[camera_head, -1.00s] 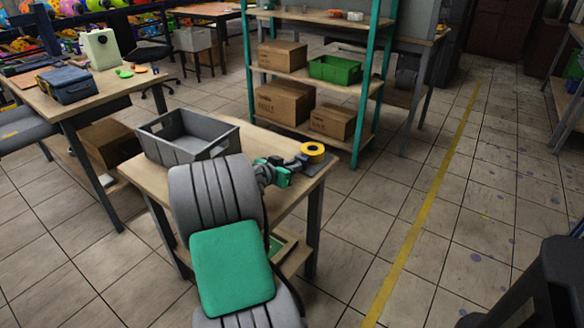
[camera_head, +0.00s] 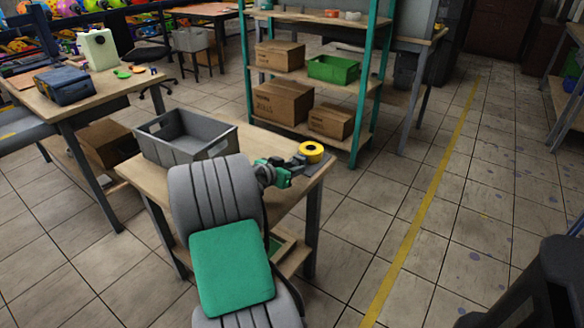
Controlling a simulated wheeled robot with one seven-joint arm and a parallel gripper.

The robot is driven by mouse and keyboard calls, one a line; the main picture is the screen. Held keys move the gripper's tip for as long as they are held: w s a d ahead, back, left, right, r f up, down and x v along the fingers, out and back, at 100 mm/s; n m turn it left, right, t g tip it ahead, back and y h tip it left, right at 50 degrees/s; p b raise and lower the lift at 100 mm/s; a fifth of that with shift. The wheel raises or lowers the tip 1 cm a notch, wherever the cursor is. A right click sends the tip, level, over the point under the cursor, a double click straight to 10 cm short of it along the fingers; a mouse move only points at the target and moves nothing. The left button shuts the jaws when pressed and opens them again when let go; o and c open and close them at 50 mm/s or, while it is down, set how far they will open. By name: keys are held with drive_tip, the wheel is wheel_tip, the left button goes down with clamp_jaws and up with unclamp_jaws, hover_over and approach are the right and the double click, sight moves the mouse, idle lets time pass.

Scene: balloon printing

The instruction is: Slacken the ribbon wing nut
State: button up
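A yellow ring-shaped roll (camera_head: 311,152), probably the ribbon, sits on a dark mount at the right end of the wooden table (camera_head: 150,183). A small grey part shows just left of the roll; I cannot make out the wing nut itself. My gripper (camera_head: 292,168) is at the end of my grey and green arm, close to the left of the roll and low over the table. Its fingers are too small and partly hidden to tell whether they are open or touching anything.
A grey crate (camera_head: 187,151) stands on the table's left part. Behind is a green-framed shelf with cardboard boxes (camera_head: 283,101) and a green bin (camera_head: 332,68). Another table (camera_head: 125,85) with a blue case (camera_head: 64,86) is at left.

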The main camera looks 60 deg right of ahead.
drive_tip(key=o, duration=0.5)
drive_tip(key=shift+w+r, duration=0.1)
drive_tip(key=shift+w, duration=0.2)
drive_tip(key=shift+a, duration=0.1)
drive_tip(key=p+v, duration=0.1)
drive_tip(key=v, duration=0.6)
drive_tip(key=shift+a+r, duration=0.15)
drive_tip(key=shift+a, duration=0.25)
